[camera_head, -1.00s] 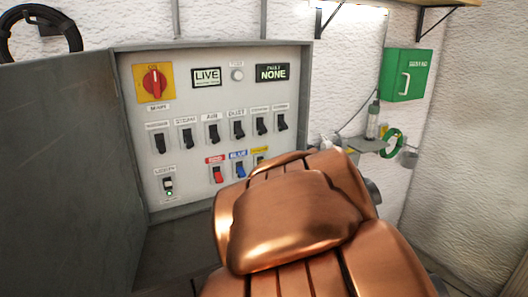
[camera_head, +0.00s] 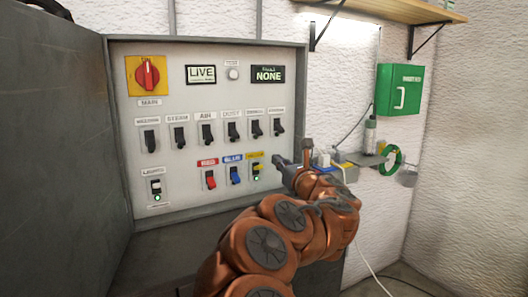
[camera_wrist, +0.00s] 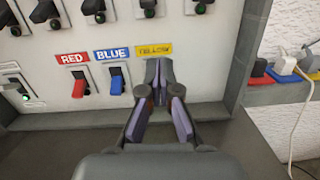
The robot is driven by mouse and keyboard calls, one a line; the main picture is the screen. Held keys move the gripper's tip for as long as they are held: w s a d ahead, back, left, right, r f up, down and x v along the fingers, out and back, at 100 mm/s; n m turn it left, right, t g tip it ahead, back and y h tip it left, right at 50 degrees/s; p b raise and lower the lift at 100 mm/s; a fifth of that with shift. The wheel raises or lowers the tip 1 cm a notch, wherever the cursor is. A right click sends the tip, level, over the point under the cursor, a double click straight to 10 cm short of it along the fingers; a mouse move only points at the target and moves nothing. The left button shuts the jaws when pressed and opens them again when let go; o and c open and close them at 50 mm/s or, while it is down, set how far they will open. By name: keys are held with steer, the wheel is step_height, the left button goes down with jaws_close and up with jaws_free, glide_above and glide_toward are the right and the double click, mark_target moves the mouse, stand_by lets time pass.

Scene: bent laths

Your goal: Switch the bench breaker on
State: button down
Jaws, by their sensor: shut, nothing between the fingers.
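The breaker panel (camera_head: 200,110) is a grey board in a frame, with a row of black switches. Their small labels are blurred, so I cannot tell which one is the bench breaker. The fifth black switch (camera_head: 256,129) and the rightmost black switch (camera_head: 278,126) are in the upper row. Below are the red switch (camera_head: 210,179), the blue switch (camera_head: 235,175) and the yellow-labelled switch (camera_head: 256,171). My gripper (camera_head: 280,163) is shut and empty, just right of the yellow label. In the wrist view my gripper (camera_wrist: 158,68) covers the space under the yellow label (camera_wrist: 154,49), hiding that switch.
A red rotary main switch (camera_head: 148,75), a LIVE sign (camera_head: 201,75) and a NONE display (camera_head: 268,75) are at the top. A lights switch (camera_head: 156,187) is lower left. Plugs and a cable (camera_wrist: 297,110) are right of the panel. A green box (camera_head: 398,90) hangs on the wall.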

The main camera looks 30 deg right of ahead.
mark_target(257, 146)
steer(key=shift+w+a+f+n+y, duration=0.1)
steer(key=shift+a+f+n+y, duration=0.1)
steer(key=shift+f+n+y, duration=0.2)
steer(key=shift+w, duration=0.1)
steer(key=w, duration=0.3)
steer(key=w+p, duration=0.1)
steer(key=w, duration=0.2)
steer(key=w+d+r+p, duration=0.1)
steer(key=w, duration=0.2)
steer(key=shift+w, duration=0.2)
steer(key=shift+w+r, duration=0.15)
steer(key=shift+r, duration=0.25)
steer(key=shift+s+a+r+p, duration=0.1)
steer(key=shift+s+r+p, duration=0.35)
steer(key=shift+r, duration=0.3)
steer(key=shift+s+r+p, duration=0.3)
steer(key=shift+s+r, duration=0.1)
steer(key=shift+r, duration=0.3)
